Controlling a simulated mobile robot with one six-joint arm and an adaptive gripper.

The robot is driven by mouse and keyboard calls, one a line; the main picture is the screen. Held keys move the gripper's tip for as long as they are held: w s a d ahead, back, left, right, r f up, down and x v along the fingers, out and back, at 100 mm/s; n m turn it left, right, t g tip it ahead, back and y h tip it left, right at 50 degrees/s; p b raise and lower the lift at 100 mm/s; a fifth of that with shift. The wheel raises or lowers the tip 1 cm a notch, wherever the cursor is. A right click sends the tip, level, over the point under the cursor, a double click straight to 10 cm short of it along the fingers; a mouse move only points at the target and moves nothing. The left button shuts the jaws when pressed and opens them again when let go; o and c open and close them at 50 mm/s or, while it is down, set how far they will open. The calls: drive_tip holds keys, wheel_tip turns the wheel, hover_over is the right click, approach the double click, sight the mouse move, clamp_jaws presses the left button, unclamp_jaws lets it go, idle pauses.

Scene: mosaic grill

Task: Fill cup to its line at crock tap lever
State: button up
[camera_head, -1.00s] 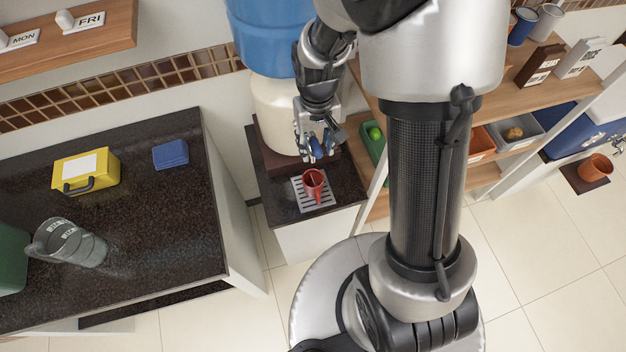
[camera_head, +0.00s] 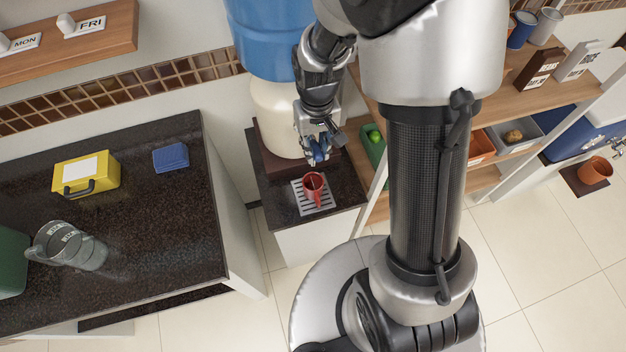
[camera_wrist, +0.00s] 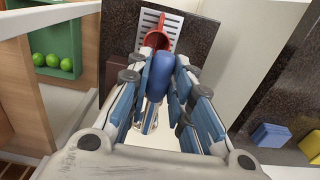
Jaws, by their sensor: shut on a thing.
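The red cup (camera_head: 314,187) stands upright on a slatted drip tray (camera_head: 327,204) below the cream crock (camera_head: 277,108). The cup (camera_wrist: 157,40) also shows at the top of the wrist view, partly hidden by my fingers and the lever. Its inside level and line cannot be made out. The blue tap lever (camera_wrist: 162,78) lies between my fingers, with the metal tap (camera_wrist: 151,118) below it. My gripper (camera_head: 319,153) is shut on the lever, just above and behind the cup. The gripper also fills the middle of the wrist view (camera_wrist: 163,88).
A blue water bottle (camera_head: 265,40) sits on the crock. A shelf with a green bin (camera_head: 373,152) stands close to the right. The dark counter (camera_head: 150,220) at left holds a yellow box (camera_head: 87,172), a blue block (camera_head: 170,155) and a clear pitcher (camera_head: 68,246).

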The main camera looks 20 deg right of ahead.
drive_tip(key=shift+w+r+p, duration=0.1)
drive_tip(key=shift+r+p, duration=0.5)
drive_tip(key=shift+r, duration=0.3)
drive_tip(key=shift+f, duration=0.15)
idle(7.0)
